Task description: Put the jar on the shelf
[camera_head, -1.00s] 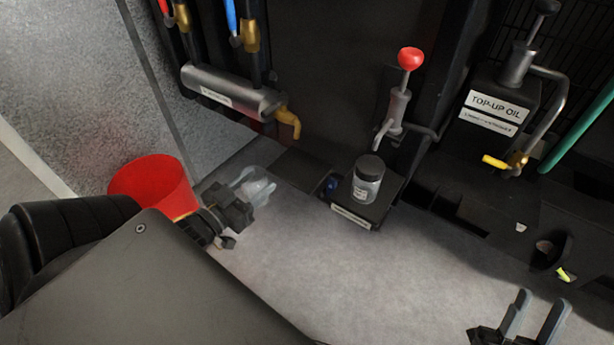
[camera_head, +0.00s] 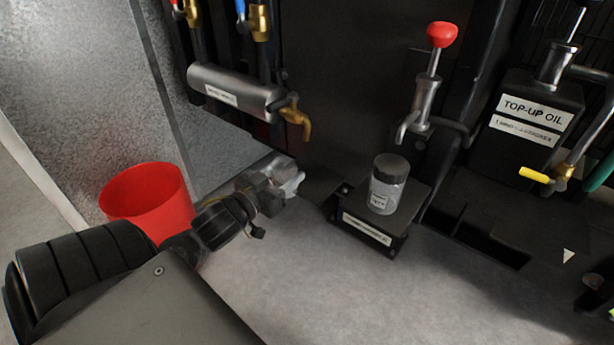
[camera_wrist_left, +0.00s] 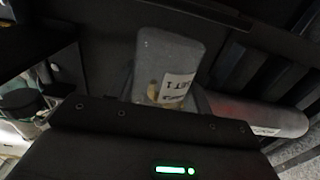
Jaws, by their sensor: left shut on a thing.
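In the left wrist view, the held container (camera_wrist_left: 172,62) shows a rounded grey end and a white label. Its full shape is hidden. My right gripper is out of view.
A red bucket (camera_head: 148,205) stands behind my left arm. A metal cylinder (camera_head: 235,92) with a brass tap (camera_head: 295,118) is above the gripper. The pump (camera_head: 425,95) rises behind the jar. A top-up oil unit (camera_head: 535,115) is at right. The grey floor in front is clear.

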